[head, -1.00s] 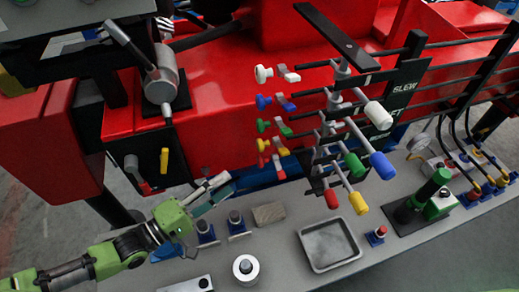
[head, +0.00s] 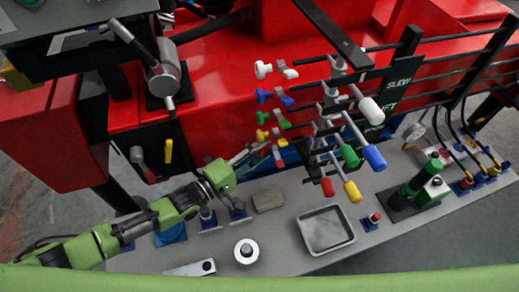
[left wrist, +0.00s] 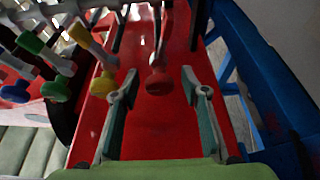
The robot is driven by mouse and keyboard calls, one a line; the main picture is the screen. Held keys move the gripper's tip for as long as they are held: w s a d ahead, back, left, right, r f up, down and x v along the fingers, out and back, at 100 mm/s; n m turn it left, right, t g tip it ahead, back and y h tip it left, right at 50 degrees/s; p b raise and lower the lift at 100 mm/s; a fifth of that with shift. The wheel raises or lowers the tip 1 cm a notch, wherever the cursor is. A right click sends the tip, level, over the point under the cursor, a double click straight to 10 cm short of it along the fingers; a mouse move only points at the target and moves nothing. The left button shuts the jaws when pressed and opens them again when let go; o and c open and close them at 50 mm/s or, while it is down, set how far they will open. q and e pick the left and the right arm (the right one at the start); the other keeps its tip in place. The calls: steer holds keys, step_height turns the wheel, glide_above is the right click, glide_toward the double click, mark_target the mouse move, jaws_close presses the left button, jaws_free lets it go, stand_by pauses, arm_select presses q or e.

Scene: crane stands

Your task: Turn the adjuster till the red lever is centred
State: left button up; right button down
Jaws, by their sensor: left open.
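The red lever's grip (head: 327,187) hangs at the lower left of the lever group in the head view. Its shaft is partly hidden by other levers. The red adjuster knob (left wrist: 158,82) shows in the left wrist view, with its stem running up and away. In the head view my fingers largely cover that area. My left gripper (head: 263,149) is open at the low end of the adjuster column. In the left wrist view its fingertips (left wrist: 160,84) stand either side of the red knob, with gaps on both sides. My right gripper is not in view.
The yellow (left wrist: 103,83), green (left wrist: 55,88) and blue (left wrist: 15,91) adjusters sit close left of my fingers. A blue frame (left wrist: 265,75) stands on the right. Below in the head view are a metal tray (head: 326,232) and a wooden block (head: 268,200) on the grey bench.

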arm_select(q)
steer(key=c, duration=1.1)
steer(key=shift+f+m+b, duration=0.2)
steer(key=shift+m+b, duration=0.1)
steer(key=shift+b, duration=0.4)
steer(key=m+h+b, duration=0.1)
steer(key=m+b, duration=0.1)
steer(key=b, duration=0.1)
steer(key=m+h+b, duration=0.1)
steer(key=m+b, duration=0.1)
steer(key=b, duration=0.1)
steer(key=shift+f+m+t+b, duration=0.1)
steer(key=shift+m+t+b, duration=0.3)
steer(key=shift+r+m+h+b, duration=0.2)
steer(key=shift+m+h+b, duration=0.1)
steer(key=shift+m+b, duration=0.6)
steer(key=o, duration=1.1)
steer(key=shift+a, duration=0.1)
